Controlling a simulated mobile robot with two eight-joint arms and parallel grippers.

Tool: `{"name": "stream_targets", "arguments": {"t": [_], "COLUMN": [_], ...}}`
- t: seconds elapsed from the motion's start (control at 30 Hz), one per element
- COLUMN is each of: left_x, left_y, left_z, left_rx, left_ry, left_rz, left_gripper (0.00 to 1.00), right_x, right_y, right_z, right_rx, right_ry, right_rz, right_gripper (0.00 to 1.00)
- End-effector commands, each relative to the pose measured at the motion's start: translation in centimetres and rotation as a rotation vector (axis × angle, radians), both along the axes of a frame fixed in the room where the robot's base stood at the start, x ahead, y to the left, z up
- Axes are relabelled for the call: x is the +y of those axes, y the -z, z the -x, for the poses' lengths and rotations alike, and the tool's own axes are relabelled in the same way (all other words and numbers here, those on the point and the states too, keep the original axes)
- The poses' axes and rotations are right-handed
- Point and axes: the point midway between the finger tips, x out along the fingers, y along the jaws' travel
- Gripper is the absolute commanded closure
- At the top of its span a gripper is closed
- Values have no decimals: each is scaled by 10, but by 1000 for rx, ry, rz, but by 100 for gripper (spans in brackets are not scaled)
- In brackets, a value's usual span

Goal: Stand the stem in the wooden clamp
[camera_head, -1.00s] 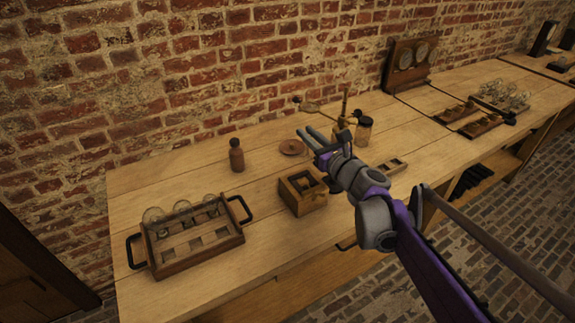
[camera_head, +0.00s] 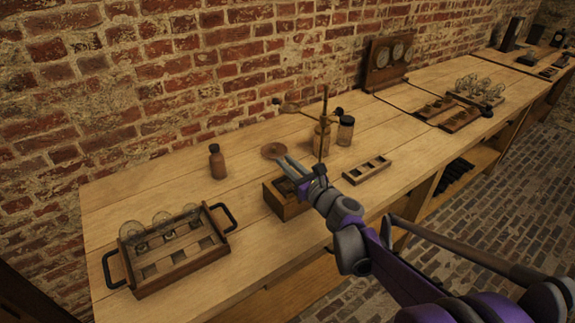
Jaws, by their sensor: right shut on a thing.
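My right gripper (camera_head: 291,168) reaches in from the right. Its two grey fingers are close together, over the back part of a squat wooden block (camera_head: 282,207), which looks like the wooden clamp. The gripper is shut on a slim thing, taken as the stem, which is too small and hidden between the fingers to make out. The fingers and wrist cover part of the block's top, so I cannot tell whether the held thing touches it. My left gripper is not in view.
A wooden tray (camera_head: 178,273) with black handles and glass jars stands at the left.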

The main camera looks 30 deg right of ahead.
Motion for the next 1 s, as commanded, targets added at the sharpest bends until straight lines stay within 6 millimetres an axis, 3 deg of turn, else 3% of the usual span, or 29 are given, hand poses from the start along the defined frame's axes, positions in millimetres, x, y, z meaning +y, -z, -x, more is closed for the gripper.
{"name": "stream_targets", "arguments": {"t": [0.27, 0.3, 0.43, 0.8, 1.0], "left_x": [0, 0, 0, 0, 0], "left_y": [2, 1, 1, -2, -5], "left_z": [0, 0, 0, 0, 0], "left_rx": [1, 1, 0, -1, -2], "left_ry": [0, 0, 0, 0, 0], "left_rz": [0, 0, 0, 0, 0], "left_gripper": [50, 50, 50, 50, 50], "right_x": [0, 0, 0, 0, -4], "right_y": [3, 2, 2, -3, -2], "right_z": [0, 0, 0, 2, 35], "right_rx": [0, 0, 0, -1, 0], "right_ry": [0, 0, 0, 1, 4], "right_rz": [0, 0, 0, 0, 1], "right_gripper": [100, 73, 50, 50, 50]}}
